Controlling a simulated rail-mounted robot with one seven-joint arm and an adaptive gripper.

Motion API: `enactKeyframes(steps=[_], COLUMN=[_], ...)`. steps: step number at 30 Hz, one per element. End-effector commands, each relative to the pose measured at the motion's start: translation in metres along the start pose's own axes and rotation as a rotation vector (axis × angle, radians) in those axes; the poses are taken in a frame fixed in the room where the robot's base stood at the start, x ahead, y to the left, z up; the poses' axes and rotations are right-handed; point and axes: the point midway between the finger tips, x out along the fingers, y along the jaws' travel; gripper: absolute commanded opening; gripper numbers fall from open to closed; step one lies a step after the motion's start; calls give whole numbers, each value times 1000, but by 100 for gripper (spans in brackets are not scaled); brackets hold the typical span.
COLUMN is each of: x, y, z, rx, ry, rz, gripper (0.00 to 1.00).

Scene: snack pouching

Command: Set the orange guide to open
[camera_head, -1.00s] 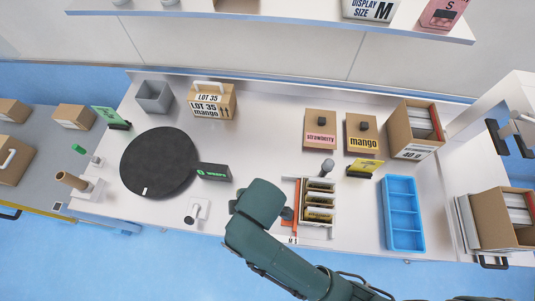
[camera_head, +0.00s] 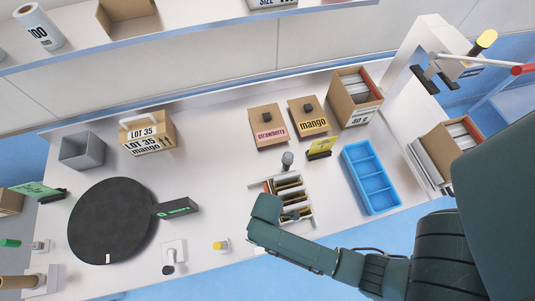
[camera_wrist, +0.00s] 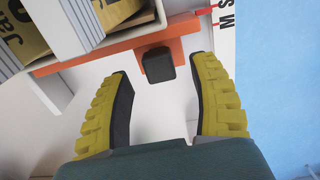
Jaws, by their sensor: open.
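The orange guide (camera_wrist: 125,46) is an orange bar in the wrist view, along the edge of a pale rack holding dark and gold pouches. A black square knob (camera_wrist: 158,66) stands on the bar. My gripper (camera_wrist: 160,75) is open, with its yellow-padded fingers on either side of the knob in the picture. I see gaps beside the knob and cannot tell how deep it lies between the fingers. A white scale with letters M and S (camera_wrist: 226,14) and red marks is at the right. In the head view, the rack (camera_head: 310,212) is partly covered by my arm; my fingers are hidden there.
A blue divided tray (camera_head: 370,178) stands right of the rack. A grey post with a round top (camera_head: 287,160) and a yellow sign (camera_head: 321,148) stand behind it. A black turntable (camera_head: 105,222) is at the left. Strawberry (camera_head: 268,114) and mango (camera_head: 307,107) boxes stand at the back.

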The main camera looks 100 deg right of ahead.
Motion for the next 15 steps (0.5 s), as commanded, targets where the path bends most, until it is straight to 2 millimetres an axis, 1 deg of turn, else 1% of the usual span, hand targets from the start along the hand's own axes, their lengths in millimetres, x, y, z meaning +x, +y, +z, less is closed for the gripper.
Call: enactKeyframes(steps=[1, 3, 6, 9, 15], x=[11, 21, 31, 34, 34], y=[0, 0, 0, 0, 0], z=[0, 0, 0, 0, 0], rx=[0, 0, 0, 0, 0], ry=[-2, -1, 0, 1, 1], rz=[-1, 0, 0, 1, 1], gripper=[61, 61, 61, 61, 61])
